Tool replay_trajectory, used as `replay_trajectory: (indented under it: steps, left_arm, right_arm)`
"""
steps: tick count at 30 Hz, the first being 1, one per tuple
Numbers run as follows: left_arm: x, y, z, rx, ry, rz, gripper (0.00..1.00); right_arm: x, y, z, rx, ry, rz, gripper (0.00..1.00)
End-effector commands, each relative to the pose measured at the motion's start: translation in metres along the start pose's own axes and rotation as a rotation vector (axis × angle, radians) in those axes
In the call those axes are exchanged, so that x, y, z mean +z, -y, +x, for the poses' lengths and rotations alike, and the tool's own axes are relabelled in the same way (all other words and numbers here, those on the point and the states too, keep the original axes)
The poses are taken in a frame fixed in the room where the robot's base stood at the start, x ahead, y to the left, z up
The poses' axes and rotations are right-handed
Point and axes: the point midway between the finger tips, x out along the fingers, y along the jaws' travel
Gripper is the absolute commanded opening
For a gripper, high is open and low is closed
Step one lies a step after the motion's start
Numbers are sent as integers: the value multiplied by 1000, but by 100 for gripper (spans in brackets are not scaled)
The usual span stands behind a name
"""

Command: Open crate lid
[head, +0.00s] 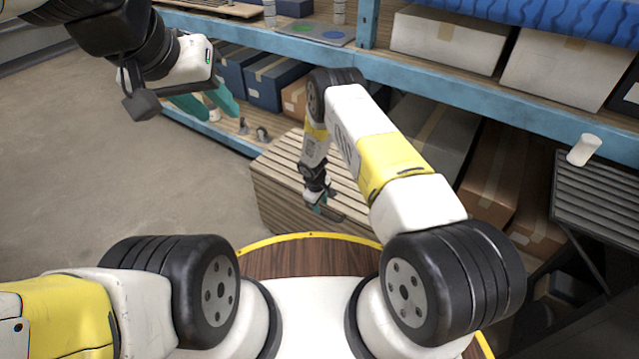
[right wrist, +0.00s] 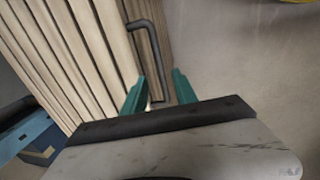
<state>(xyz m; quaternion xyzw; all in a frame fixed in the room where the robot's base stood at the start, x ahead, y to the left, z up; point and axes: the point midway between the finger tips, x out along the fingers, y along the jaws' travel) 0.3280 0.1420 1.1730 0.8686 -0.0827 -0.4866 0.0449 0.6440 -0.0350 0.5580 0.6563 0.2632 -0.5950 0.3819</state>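The wooden slatted crate (head: 283,209) stands low in front of the shelving, its slatted lid (head: 280,160) lying closed on top as far as I can see. My right arm covers part of the lid. My right gripper (head: 318,207) is down at the crate's near edge. In the right wrist view, its teal fingers (right wrist: 158,96) are apart, with the lower part of a dark bent handle (right wrist: 148,45) between them. A gap shows beside the bar; contact is unclear. My left gripper (head: 205,103) is raised at upper left, fingers apart and empty.
Blue-framed shelving (head: 470,95) with cardboard boxes (head: 447,40) runs behind the crate. A dark slatted stand (head: 600,195) with a white cylinder (head: 584,149) is at right. Open concrete floor (head: 90,150) lies at left.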

Motion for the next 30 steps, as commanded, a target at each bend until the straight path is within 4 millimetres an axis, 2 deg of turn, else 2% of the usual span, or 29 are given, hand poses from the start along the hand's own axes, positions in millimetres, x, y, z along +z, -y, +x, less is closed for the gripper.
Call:
replay_trajectory:
  steps: [3,9,19,24,30]
  left_arm:
    - [0,0,0,0,0,0,36]
    - [0,0,0,0,0,0,36]
    - [0,0,0,0,0,0,36]
    - [0,0,0,0,0,0,36]
    - [0,0,0,0,0,0,36]
  right_arm:
    - [1,1,21,-1,1,1,34]
    - [0,1,41,-1,0,2,34]
    - [0,0,45,0,0,2,34]
    - [0,0,45,0,0,2,1]
    - [0,0,44,0,0,2,0]
